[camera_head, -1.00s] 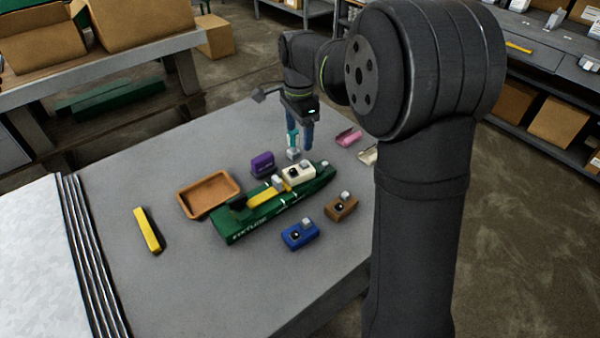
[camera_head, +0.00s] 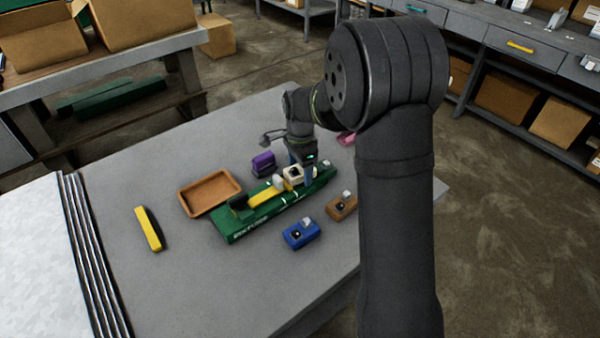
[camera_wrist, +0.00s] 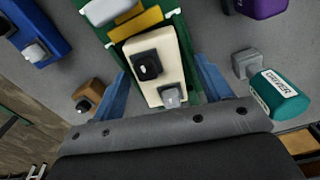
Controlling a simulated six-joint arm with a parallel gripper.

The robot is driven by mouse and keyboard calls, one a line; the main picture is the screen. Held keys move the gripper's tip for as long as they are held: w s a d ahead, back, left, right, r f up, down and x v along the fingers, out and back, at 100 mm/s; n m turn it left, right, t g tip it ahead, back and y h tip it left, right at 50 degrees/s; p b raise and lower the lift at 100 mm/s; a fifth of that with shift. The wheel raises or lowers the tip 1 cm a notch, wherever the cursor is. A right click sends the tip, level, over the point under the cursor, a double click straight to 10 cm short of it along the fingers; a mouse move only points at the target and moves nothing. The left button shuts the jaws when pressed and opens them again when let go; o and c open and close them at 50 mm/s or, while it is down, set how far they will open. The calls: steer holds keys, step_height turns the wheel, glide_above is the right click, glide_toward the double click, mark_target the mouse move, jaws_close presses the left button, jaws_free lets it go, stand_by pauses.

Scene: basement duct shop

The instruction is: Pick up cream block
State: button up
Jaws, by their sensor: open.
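The cream block (camera_wrist: 154,66) lies in the green fixture (camera_wrist: 179,30), with a black part and a grey knob on its top. In the head view the cream block (camera_head: 292,174) shows at the far end of the green fixture (camera_head: 236,231), partly behind my gripper. My gripper (camera_wrist: 165,77) is open, its blue fingers on either side of the block's near end in the wrist view. My gripper (camera_head: 303,171) is low over the fixture in the head view. I cannot tell whether the fingers touch the block.
A yellow piece (camera_head: 266,193) sits in the fixture beside the cream block. A purple block (camera_head: 264,164), a blue block (camera_head: 300,234), a brown block (camera_head: 341,207) and a teal block (camera_wrist: 279,95) stand around it. A brown tray (camera_head: 183,201) and a yellow bar (camera_head: 148,229) lie left.

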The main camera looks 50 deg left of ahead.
steer(key=c, duration=1.3)
steer(key=shift+r, duration=0.15)
steer(key=shift+c, duration=0.2)
